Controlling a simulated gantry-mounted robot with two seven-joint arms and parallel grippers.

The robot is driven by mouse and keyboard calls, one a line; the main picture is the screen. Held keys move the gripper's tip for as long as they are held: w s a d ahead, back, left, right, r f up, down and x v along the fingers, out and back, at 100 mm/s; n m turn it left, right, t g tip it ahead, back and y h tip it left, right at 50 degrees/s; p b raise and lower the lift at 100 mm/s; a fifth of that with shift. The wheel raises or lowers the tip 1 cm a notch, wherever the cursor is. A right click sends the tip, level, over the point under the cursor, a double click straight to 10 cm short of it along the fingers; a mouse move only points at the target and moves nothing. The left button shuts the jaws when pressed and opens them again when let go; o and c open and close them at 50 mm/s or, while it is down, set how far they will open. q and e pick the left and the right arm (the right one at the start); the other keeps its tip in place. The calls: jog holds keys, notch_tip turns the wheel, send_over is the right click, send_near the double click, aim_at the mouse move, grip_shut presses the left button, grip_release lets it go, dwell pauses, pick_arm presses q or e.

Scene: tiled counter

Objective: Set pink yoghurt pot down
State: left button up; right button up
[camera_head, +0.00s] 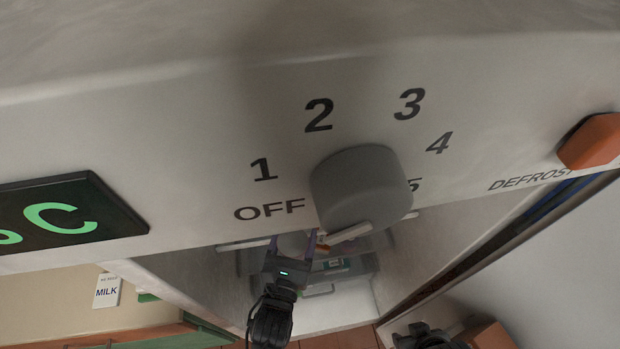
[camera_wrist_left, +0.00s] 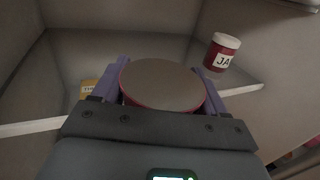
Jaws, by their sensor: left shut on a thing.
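The pink yoghurt pot (camera_wrist_left: 160,86) shows in the left wrist view with its round grey-brown lid facing the camera and a thin pink edge below. My left gripper (camera_wrist_left: 162,82) is shut on it, with a purple finger on each side. In the head view my left gripper (camera_head: 291,240) reaches into the fridge below the control panel, and the pot is mostly hidden there. The pot is over or at a pale fridge shelf (camera_wrist_left: 243,88); I cannot tell if it touches. My right gripper is not in view; only a dark part of my right arm shows at the bottom edge.
A red jam jar (camera_wrist_left: 222,52) stands on the shelf, right of the pot. A small yellow item (camera_wrist_left: 88,88) is partly hidden at left. The fridge's control panel with its grey knob (camera_head: 362,187) overhangs the opening. Side walls flank the space.

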pick_arm(q)
jog(key=w, duration=0.3)
jog(key=w+d+b, duration=0.1)
jog(key=w, duration=0.3)
jog(key=w+d+b, duration=0.1)
jog(key=w, duration=0.2)
jog(key=shift+w, duration=0.2)
jog(key=shift+w+d, duration=0.15)
jog(key=shift+w, duration=0.5)
jog(key=w, duration=0.2)
jog(key=w+f, duration=0.1)
jog(key=shift+w+d+b, duration=0.35)
jog(key=shift+d, duration=0.05)
jog(key=shift+f, duration=0.2)
jog(key=shift+s+f, duration=0.1)
jog(key=shift+s, duration=0.1)
jog(key=shift+f, duration=0.1)
jog(key=o, duration=1.1)
